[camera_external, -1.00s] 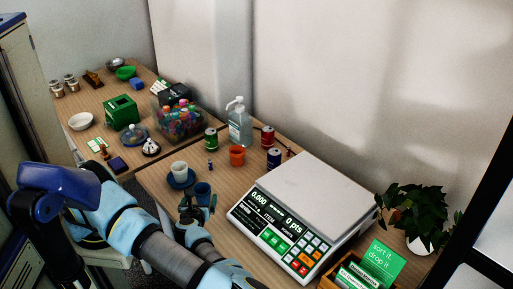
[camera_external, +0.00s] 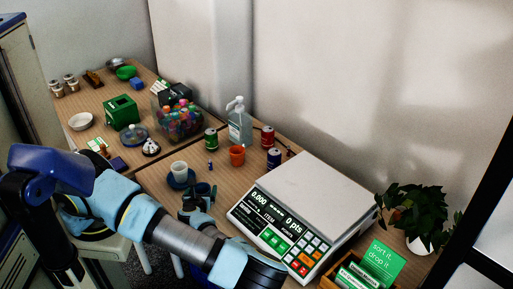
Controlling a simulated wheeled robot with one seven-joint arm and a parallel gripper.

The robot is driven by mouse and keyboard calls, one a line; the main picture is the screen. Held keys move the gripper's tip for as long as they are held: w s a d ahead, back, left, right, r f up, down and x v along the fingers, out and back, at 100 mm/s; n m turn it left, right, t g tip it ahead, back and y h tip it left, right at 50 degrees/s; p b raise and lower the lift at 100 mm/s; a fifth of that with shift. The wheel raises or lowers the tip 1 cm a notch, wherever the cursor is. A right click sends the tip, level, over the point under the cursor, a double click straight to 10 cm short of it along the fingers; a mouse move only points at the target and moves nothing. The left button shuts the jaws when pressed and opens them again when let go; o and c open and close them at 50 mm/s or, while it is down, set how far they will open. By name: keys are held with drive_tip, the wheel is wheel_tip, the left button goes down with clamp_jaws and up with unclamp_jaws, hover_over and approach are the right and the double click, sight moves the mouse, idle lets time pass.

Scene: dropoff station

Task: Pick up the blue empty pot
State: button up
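The pot's inside is too small to make out.
The scale (camera_external: 310,198) closes off the right side.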

drive_tip(key=c, duration=1.2)
drive_tip(key=shift+r, duration=0.1)
